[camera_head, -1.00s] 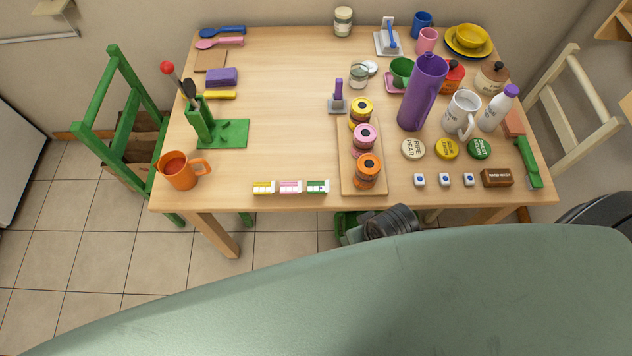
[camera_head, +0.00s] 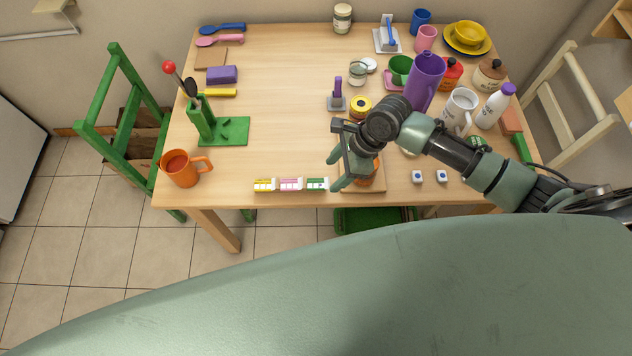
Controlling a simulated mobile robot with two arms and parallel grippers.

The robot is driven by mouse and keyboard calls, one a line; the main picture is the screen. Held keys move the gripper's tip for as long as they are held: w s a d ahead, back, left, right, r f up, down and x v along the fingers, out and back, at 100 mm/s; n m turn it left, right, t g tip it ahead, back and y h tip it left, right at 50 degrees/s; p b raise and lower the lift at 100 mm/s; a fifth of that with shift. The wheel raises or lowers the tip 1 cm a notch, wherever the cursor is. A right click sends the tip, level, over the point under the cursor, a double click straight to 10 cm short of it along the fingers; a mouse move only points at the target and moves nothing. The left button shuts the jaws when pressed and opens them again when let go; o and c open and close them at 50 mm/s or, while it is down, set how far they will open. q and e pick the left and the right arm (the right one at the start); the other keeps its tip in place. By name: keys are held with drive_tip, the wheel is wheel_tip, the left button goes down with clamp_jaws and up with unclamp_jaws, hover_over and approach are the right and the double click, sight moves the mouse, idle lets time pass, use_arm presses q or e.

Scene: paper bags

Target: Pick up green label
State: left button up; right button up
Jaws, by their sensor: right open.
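Three small labels lie in a row near the front edge of the table. The green label (camera_head: 317,184) is at the right end, beside the pink label (camera_head: 290,184) and the yellow label (camera_head: 264,185). My right gripper (camera_head: 334,172) is open and empty, just to the right of and above the green label. Its fingers hang close to the label's right end; I cannot tell whether they touch it. My right arm covers much of the wooden tray and the spools on it. My left gripper is not in view.
The wooden tray (camera_head: 376,186) with spools stands right beside the green label. An orange mug (camera_head: 182,168) is at the front left. White cubes (camera_head: 418,176) lie to the right. The table's middle left is clear.

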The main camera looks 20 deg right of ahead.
sight(320, 183)
drive_tip(key=shift+m, duration=0.5)
drive_tip(key=x, duration=0.2)
drive_tip(key=w+x, duration=0.1)
drive_tip(key=x, duration=0.2)
drive_tip(key=p+x, duration=0.1)
drive_tip(key=x, duration=0.1)
drive_tip(key=shift+w+d+f, duration=0.2)
drive_tip(key=shift+f, duration=0.05)
clamp_jaws()
